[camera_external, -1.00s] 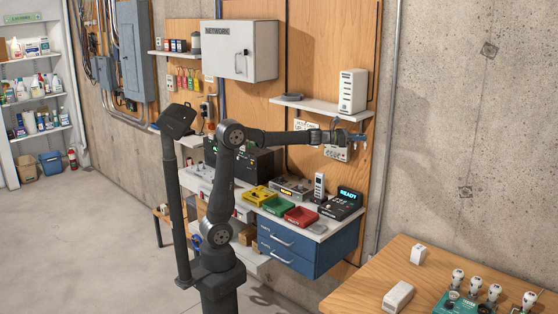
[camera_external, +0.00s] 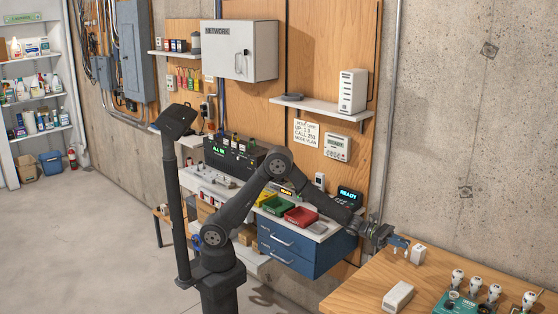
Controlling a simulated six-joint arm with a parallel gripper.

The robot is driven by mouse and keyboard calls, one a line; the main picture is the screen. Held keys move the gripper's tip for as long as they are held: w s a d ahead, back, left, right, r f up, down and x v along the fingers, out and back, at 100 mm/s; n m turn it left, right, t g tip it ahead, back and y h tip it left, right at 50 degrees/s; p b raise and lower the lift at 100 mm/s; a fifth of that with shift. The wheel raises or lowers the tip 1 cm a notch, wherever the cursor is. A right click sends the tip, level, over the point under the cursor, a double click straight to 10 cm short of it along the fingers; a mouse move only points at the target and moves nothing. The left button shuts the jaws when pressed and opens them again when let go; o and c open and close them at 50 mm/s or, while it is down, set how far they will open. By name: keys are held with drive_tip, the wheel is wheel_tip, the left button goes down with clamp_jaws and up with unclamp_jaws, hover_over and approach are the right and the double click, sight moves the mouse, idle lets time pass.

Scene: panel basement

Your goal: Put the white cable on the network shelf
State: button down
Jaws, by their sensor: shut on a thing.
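The network shelf (camera_external: 325,112) is taken to be the white wall shelf right of and below the cabinet marked NETWORK. A dark flat round thing (camera_external: 291,97) and a white upright vented device (camera_external: 352,91) stand on it. I cannot pick out a white cable anywhere.
The NETWORK cabinet (camera_external: 240,50) is shut.

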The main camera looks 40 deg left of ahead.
drive_tip(key=s+d+f+g, duration=0.1)
drive_tip(key=s+d+f, duration=0.2)
drive_tip(key=s, duration=0.2)
drive_tip(key=shift+s+f+m, duration=0.2)
drive_tip(key=shift+f+m, duration=0.2)
drive_tip(key=w+f, duration=0.2)
drive_tip(key=w, duration=0.2)
drive_tip(key=w+f, duration=0.2)
drive_tip(key=w, duration=0.1)
drive_tip(key=w+f, duration=0.2)
drive_tip(key=w, duration=0.2)
drive_tip(key=shift+w+a+f, duration=0.2)
drive_tip(key=shift+w+f, duration=0.1)
drive_tip(key=shift+f, duration=1.95)
drive_tip(key=shift+f, duration=0.1)
drive_tip(key=shift+f, duration=0.15)
drive_tip(key=c, duration=1.4)
unclamp_jaws()
